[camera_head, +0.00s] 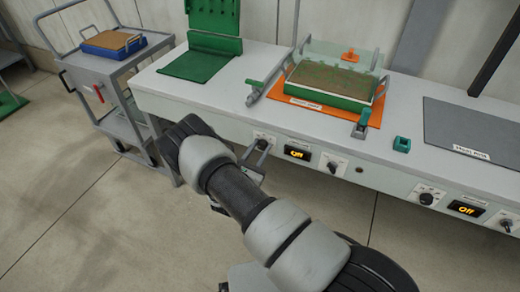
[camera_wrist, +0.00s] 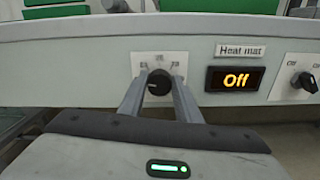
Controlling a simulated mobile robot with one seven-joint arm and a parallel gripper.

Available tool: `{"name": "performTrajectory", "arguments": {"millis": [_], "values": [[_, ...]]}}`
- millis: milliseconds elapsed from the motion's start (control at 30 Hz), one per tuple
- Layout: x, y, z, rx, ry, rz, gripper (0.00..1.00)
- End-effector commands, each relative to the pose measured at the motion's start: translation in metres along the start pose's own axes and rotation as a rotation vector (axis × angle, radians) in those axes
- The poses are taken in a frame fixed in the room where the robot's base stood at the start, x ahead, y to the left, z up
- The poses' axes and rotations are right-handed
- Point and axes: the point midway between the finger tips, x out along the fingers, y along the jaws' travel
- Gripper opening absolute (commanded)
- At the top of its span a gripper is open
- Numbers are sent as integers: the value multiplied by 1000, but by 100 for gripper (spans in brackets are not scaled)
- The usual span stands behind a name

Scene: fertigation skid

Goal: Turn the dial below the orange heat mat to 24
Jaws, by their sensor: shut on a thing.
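The orange heat mat (camera_head: 340,117) lies on the bench under a green tray of soil (camera_head: 330,87). Below it on the front panel is a black dial (camera_wrist: 159,83) on a white scale plate (camera_wrist: 174,58). My gripper (camera_wrist: 159,90) is shut on this dial, one finger on each side. In the head view my gripper (camera_head: 256,155) meets the panel left of the display. The display (camera_wrist: 236,79), under a "Heat mat" label, reads "Off". The scale numbers are too small to read surely, and the dial's pointer cannot be made out.
A pointer knob (camera_wrist: 303,82) sits right of the display. A grey mat (camera_head: 470,130) has its own dial (camera_head: 427,198) and a display (camera_head: 467,209) reading "Off". A trolley (camera_head: 95,65) stands at the left. The floor before the bench is clear.

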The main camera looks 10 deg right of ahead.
Motion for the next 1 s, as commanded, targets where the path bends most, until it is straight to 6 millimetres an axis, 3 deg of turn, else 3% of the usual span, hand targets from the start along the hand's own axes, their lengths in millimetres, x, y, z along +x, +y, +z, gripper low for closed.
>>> {"name": "performTrajectory", "arguments": {"millis": [600,1000], "values": [[0,-2,-1,483,-1,-1,8],[0,-2,-1,619,0,0,8]]}}
